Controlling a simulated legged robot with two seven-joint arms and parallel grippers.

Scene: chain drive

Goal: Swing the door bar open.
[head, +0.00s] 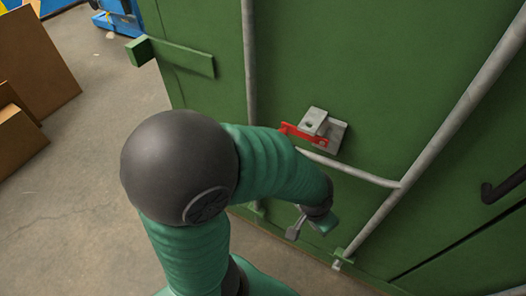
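The grey door bar (455,118) runs down the green door (400,60), slanting from upper right to lower middle. Its handle (365,176) branches off to the left, and its far end passes behind my forearm near a latch. The latch has a grey bracket (320,124) and a red catch (290,130). My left arm comes up from the bottom and bends right across the door. My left gripper (310,226) points down below the handle. Its fingers look apart with nothing between them, and it is clear of the handle. My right gripper is not in view.
A second upright bar (250,60) stands left of the latch. A green bracket (175,55) juts from the door's left edge. A dark handle (503,187) is at the right. Cardboard boxes (30,60) stand at the far left. Concrete floor (75,210) is free at the left.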

